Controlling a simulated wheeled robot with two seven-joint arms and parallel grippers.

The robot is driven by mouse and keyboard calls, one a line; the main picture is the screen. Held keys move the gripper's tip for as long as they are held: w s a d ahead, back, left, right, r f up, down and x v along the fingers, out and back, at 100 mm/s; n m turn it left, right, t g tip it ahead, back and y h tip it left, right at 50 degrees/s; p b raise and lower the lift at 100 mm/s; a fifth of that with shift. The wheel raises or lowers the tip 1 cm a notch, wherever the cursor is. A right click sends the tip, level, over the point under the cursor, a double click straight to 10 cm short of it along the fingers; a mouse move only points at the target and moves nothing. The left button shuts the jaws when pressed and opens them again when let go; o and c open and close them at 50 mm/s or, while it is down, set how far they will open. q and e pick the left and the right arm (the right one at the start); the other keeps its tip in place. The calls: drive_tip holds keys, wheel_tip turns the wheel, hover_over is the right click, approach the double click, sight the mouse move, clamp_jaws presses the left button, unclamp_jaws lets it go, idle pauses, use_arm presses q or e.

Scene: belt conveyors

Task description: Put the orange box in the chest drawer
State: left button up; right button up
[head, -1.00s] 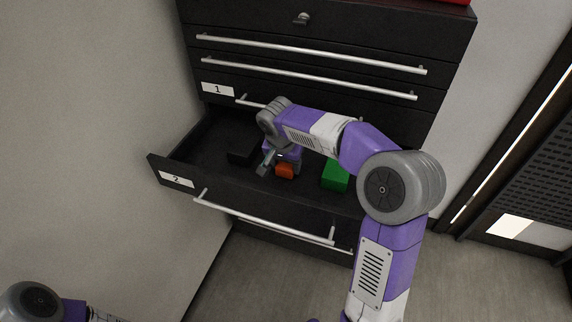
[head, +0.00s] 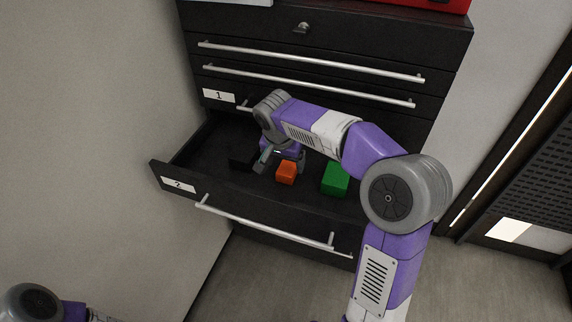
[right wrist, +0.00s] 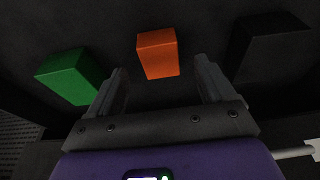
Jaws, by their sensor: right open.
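The orange box (head: 286,172) lies on the floor of the open chest drawer (head: 205,203), the one labelled 2. My right gripper (head: 281,160) reaches into this drawer. Its jaws are open and empty, with the orange box just past the fingertips in the right wrist view (right wrist: 158,54). The box looks apart from both fingers. My left arm shows only in part at the lower left of the head view, and its gripper is out of sight.
A green box (head: 335,177) and a black box (head: 240,163) lie in the same drawer, one on each side of the orange box. The drawers above are shut. A red object (head: 425,4) stands on top of the chest. A wall is close on the left.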

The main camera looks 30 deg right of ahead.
drive_tip(key=p+v, duration=0.2)
drive_tip(key=v, duration=0.5)
drive_tip(key=shift+r, duration=0.2)
drive_tip(key=shift+s, duration=0.1)
